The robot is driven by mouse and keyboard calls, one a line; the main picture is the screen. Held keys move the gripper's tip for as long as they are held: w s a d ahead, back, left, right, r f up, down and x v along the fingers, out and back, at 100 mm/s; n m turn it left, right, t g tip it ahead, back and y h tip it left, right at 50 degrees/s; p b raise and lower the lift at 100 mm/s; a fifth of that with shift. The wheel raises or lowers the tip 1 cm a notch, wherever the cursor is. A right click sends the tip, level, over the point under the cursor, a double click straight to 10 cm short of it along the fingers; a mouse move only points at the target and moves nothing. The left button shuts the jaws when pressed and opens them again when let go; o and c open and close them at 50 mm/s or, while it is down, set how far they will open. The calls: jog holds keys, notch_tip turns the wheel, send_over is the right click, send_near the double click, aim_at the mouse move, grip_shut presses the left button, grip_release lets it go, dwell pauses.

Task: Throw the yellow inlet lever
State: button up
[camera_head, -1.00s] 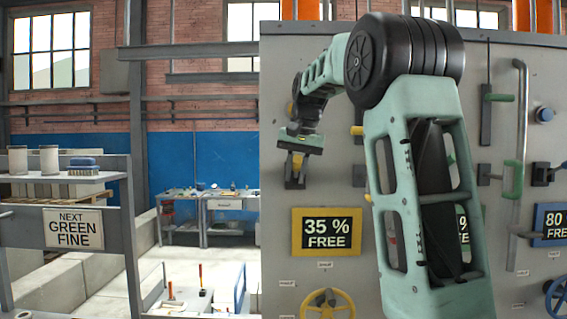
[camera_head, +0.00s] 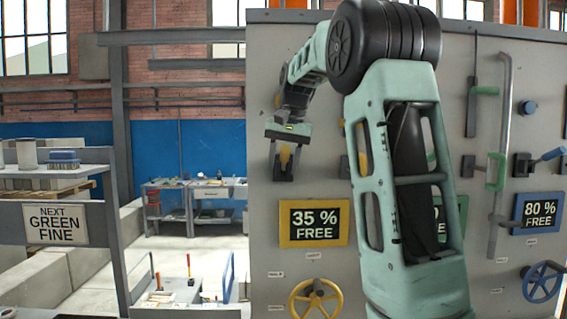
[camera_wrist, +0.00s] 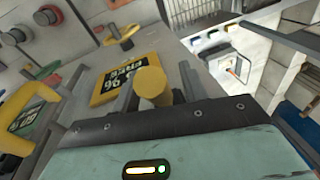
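The yellow inlet lever (camera_head: 284,154) is on the grey panel, above the yellow-framed "35 % FREE" sign (camera_head: 314,222). In the wrist view its round yellow grip (camera_wrist: 152,86) stands between my two fingers. My gripper (camera_head: 285,163) is at the lever, with a finger on each side of the grip. It also shows in the wrist view (camera_wrist: 158,92). The fingers look apart, with a gap visible at the right of the grip, so it seems open around it. The lever's lower part and pivot are hidden by my gripper.
A yellow handwheel (camera_head: 315,299) is below the sign. Green handles (camera_head: 496,171), a blue lever (camera_head: 550,155) and a blue handwheel (camera_head: 542,282) are at the right of the panel (camera_head: 262,235). My arm hides the panel's middle. Open floor and a workbench (camera_head: 215,190) lie left.

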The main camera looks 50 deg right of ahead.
jog(key=s+r, duration=0.3)
jog(key=r, duration=1.4)
jog(key=shift+s, duration=0.2)
jog(key=shift+d, duration=0.1)
